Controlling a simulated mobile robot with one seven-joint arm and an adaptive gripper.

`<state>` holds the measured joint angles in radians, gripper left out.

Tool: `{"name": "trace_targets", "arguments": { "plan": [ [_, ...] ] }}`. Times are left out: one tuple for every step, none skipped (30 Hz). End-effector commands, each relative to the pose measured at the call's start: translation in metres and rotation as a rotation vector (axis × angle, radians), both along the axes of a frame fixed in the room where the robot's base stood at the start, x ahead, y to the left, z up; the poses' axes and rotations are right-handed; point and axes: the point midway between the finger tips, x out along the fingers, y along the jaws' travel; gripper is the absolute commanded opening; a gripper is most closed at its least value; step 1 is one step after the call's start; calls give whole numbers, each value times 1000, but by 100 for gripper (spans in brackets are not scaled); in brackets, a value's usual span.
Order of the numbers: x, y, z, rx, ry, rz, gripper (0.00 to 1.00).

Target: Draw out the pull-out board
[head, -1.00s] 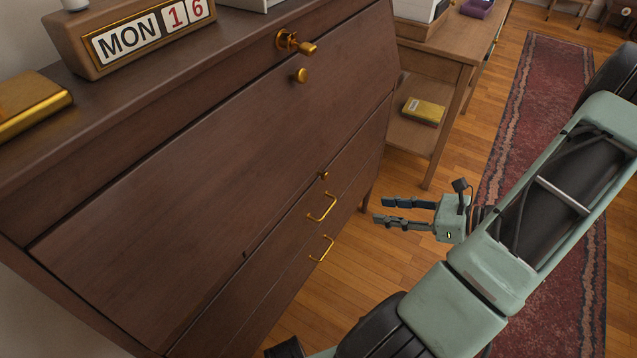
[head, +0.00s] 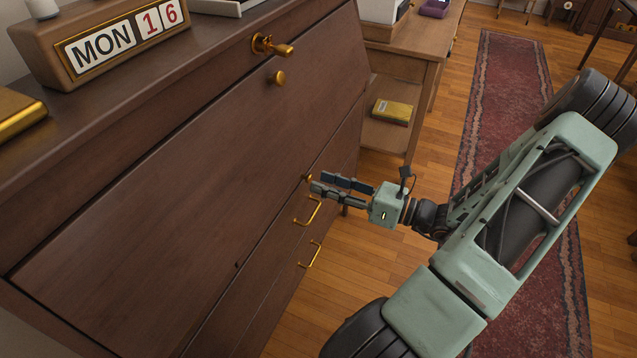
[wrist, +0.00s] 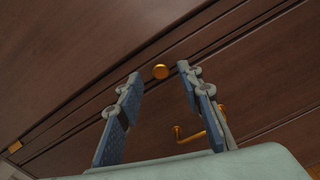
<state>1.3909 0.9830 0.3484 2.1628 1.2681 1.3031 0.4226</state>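The pull-out board shows only as a narrow wooden front strip (wrist: 95,107) in the brown desk, between the big slanted panel and the drawers. It looks closed. Its small round brass knob (head: 308,178) also shows in the wrist view (wrist: 161,71). My gripper (head: 319,183) is open and empty, with its fingers pointing at the desk front. In the wrist view the knob appears in the gap between the two fingertips (wrist: 159,74), a little beyond them. I cannot tell how far away it is; no contact shows.
A brass drawer handle (head: 308,211) sits just below my gripper, with another handle (head: 310,254) lower. The slanted panel (head: 200,165) has a knob (head: 277,77) and a key-like brass fitting (head: 272,45) above. A side table (head: 425,62) stands behind.

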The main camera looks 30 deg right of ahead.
Motion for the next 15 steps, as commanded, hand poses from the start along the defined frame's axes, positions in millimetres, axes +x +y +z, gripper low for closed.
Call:
{"name": "trace_targets", "arguments": {
  "plan": [
    [6,4,-1,1,-1,1,34],
    [8,6,-1,-1,-1,1,34],
    [12,9,-1,-1,-1,1,34],
    [14,10,-1,-1,-1,0,34],
    [15,11,-1,-1,-1,0,34],
    [17,13,-1,-1,-1,0,34],
    [18,13,0,-1,-1,0,34],
    [18,14,0,-1,0,0,34],
    [19,14,0,-2,0,-1,34],
    [19,14,0,-2,0,-1,34],
    [19,14,0,-2,0,-1,34],
    [19,14,0,-2,0,-1,34],
    [19,14,0,-2,0,-1,34],
    [19,14,0,-2,0,-1,34],
    [19,14,0,-2,0,-1,34]
  ]
}}
